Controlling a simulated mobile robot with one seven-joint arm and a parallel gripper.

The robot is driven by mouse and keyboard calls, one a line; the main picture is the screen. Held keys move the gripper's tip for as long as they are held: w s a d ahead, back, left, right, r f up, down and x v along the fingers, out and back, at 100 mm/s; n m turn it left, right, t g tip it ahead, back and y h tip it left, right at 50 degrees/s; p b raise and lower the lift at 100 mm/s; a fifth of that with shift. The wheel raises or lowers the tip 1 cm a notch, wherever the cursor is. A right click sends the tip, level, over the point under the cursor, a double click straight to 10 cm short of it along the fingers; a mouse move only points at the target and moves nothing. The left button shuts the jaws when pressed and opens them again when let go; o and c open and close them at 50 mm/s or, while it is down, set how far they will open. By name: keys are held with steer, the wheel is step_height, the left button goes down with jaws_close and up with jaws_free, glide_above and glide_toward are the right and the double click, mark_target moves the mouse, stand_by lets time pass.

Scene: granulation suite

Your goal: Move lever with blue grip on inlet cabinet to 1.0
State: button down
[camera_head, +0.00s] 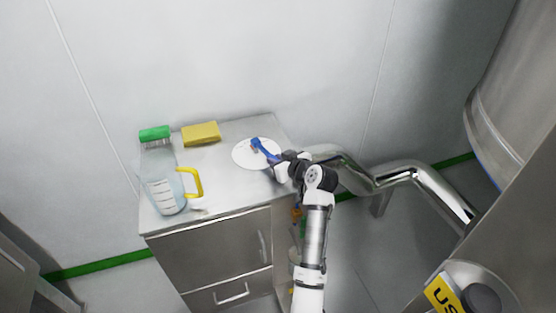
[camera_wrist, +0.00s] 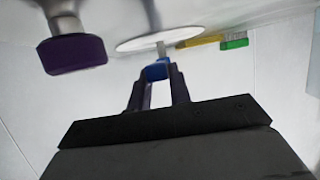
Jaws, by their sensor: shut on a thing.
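The inlet cabinet (camera_head: 228,178) is a steel cabinet against the wall. A round white plate (camera_head: 243,158) lies at the right of its top and carries the lever with blue grip (camera_head: 261,147). My gripper (camera_head: 275,161) reaches the lever from the right, above the cabinet's edge. In the wrist view my gripper (camera_wrist: 157,79) is shut on the blue grip (camera_wrist: 156,70), which sits between the two fingertips. A short metal stem (camera_wrist: 160,47) joins the grip to the white plate (camera_wrist: 185,35). Any scale marks on the plate are too small to read.
A green brush (camera_head: 155,133), a yellow sponge (camera_head: 201,133) and a clear jug with a yellow handle (camera_head: 164,190) stand on the cabinet's left half. A purple-ended metal knob (camera_wrist: 73,53) is close to my gripper in the wrist view. A steel pipe (camera_head: 405,172) runs at right.

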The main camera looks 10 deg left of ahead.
steer(key=c, duration=1.3)
jaws_free()
steer(key=shift+d, duration=0.1)
steer(key=b+v, duration=0.3)
steer(key=v, duration=1)
steer(key=shift+s+d+r, duration=0.15)
steer(key=shift+s+r, duration=0.05)
steer(key=shift+s, duration=0.1)
